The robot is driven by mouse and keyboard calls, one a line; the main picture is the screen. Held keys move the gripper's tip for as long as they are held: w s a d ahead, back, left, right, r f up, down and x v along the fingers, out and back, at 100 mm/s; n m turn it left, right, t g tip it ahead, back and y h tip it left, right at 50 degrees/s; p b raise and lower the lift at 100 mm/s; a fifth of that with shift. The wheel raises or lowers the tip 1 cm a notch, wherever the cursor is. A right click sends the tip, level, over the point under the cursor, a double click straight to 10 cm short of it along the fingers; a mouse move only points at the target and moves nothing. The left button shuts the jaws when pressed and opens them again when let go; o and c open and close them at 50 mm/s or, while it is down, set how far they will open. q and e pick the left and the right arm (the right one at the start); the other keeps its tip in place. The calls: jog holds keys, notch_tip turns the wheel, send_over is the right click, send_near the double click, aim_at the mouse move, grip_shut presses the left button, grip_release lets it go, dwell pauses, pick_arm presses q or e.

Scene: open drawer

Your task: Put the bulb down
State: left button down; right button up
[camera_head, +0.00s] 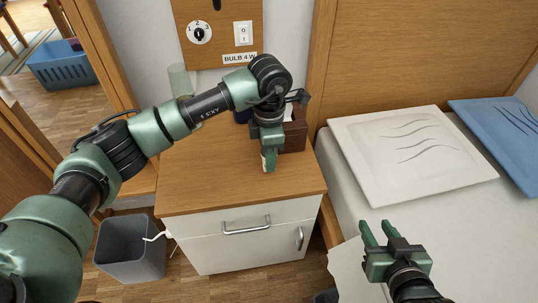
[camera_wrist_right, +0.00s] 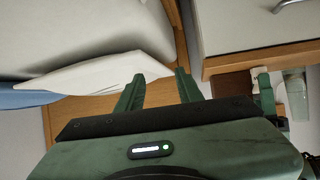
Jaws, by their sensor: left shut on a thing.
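My left gripper (camera_head: 268,163) points down over the wooden top of the nightstand (camera_head: 205,175), near its right half. It is shut on the bulb, which is mostly hidden by the fingers; only a small pale bit shows at the fingertips. I cannot tell whether the bulb touches the top. The left gripper also shows at the right of the right wrist view (camera_wrist_right: 265,95). My right gripper (camera_head: 378,227) is open and empty beside the bed, right of the nightstand's front. Its two spread fingers show in the right wrist view (camera_wrist_right: 160,76).
A brown box (camera_head: 294,132) stands behind the left gripper, and a greenish glass (camera_head: 179,80) stands at the back left. A wall panel (camera_head: 222,30) reads "BULB 4 W". A grey bin (camera_head: 130,250) stands at left. The nightstand top's front left is clear.

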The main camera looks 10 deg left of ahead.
pick_arm(q)
jog(key=shift+f, duration=0.2)
jog(key=c, duration=1.3)
grip_release()
jog(key=shift+c, duration=0.2)
pick_arm(e)
jog(key=shift+w+a+r+t, duration=0.15)
jog(key=shift+w+r+t, duration=0.3)
jog(key=shift+r, duration=0.2)
